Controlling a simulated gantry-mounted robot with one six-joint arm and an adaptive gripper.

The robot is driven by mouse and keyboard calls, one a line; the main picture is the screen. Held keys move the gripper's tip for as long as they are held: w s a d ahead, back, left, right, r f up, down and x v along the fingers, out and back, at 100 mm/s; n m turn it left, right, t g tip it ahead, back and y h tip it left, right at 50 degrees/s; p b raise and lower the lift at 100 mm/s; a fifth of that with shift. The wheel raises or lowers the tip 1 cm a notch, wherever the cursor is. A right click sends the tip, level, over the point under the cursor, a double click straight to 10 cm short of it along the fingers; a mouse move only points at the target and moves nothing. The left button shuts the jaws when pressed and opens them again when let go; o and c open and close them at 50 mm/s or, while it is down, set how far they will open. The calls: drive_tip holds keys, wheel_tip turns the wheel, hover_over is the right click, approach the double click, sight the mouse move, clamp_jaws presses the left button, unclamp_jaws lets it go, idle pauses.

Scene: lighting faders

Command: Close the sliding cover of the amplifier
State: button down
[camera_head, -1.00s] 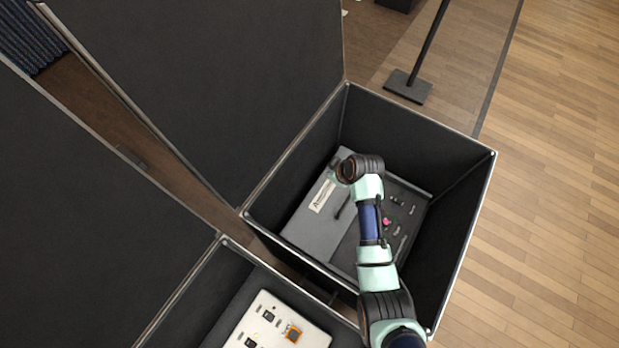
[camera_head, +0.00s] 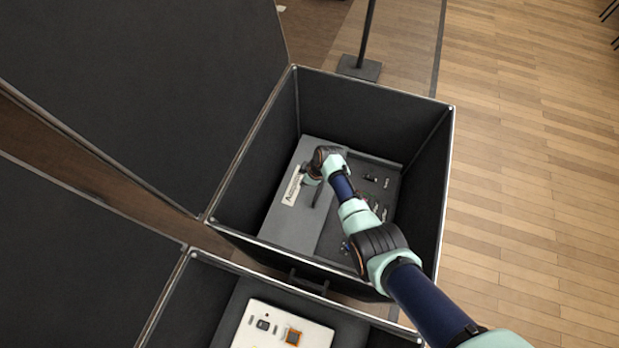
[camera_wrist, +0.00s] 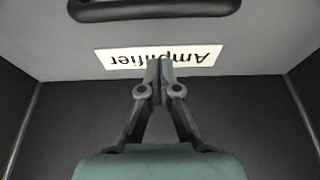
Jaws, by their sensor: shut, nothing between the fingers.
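The amplifier's sliding cover (camera_head: 283,228) is a flat grey plate on the left part of the open case. It bears a white "Amplifier" label (camera_head: 292,187) and a dark bar handle (camera_head: 317,194). To its right, the amplifier's panel with small controls (camera_head: 371,178) lies uncovered. My gripper (camera_wrist: 160,66) is shut and empty, its fingertips overlapping the label (camera_wrist: 190,56) in the wrist view. The handle (camera_wrist: 155,11) is beyond the fingertips at the top of that view. Whether the tips touch the cover I cannot tell. In the head view my wrist hides part of the cover.
The amplifier sits deep in a black case with high walls and a metal rim (camera_head: 452,150). A second case in front holds a white panel (camera_head: 262,342). Large black lids (camera_head: 140,80) stand to the left. A stand base (camera_head: 359,68) is behind.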

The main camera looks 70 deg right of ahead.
drive_tip(key=s, duration=0.4)
drive_tip(key=shift+a+f, duration=0.15)
drive_tip(key=shift+f, duration=0.1)
